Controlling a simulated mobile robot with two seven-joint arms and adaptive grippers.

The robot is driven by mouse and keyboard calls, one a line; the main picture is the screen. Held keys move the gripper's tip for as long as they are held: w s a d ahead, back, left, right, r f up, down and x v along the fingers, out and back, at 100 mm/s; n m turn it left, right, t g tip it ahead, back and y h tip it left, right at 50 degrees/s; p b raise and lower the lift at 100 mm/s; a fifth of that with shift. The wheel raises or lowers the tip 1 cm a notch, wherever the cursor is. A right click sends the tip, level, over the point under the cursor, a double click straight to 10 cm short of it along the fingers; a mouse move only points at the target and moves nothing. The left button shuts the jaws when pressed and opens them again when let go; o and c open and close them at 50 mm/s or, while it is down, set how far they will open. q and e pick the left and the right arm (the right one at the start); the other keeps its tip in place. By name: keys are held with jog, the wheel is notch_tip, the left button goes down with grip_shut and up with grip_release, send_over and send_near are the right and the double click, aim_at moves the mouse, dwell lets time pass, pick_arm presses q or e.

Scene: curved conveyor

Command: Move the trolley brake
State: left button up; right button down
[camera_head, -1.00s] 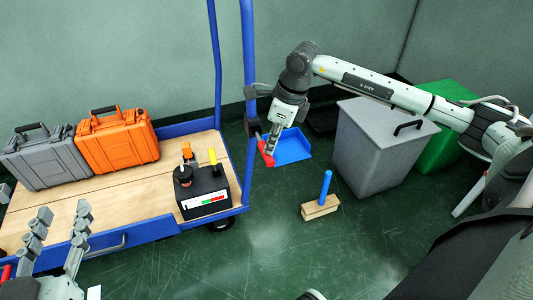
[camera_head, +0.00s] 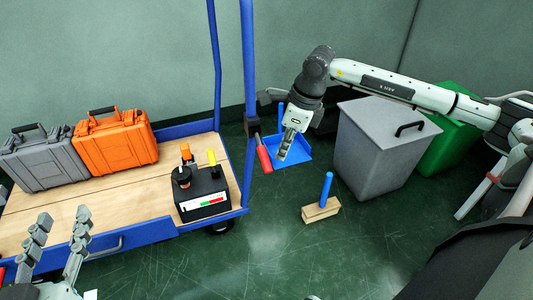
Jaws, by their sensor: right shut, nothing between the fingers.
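The trolley (camera_head: 151,231) has a wooden deck, blue frame and blue uprights. A lever with a red grip (camera_head: 264,158), apparently the brake, hangs from a dark bracket (camera_head: 252,126) on the right upright. It slants down and slightly right. My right gripper (camera_head: 284,154) is shut and empty, pointing down just right of the red grip. A narrow gap seems to separate them, but contact is hard to judge. My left gripper (camera_head: 58,222) is open and empty over the trolley's front left, with its fingers pointing up in the picture.
Orange (camera_head: 117,148) and grey (camera_head: 45,163) cases and a black control box (camera_head: 201,196) stand on the deck. A blue dustpan (camera_head: 294,156), a brush (camera_head: 321,211), a grey bin (camera_head: 378,152) and a green bin (camera_head: 447,148) are on the floor. The front floor is clear.

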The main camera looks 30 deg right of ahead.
jog(key=shift+r, duration=0.15)
jog(key=v, duration=1.1)
jog(key=shift+s+r, duration=0.15)
jog(key=shift+r, duration=0.2)
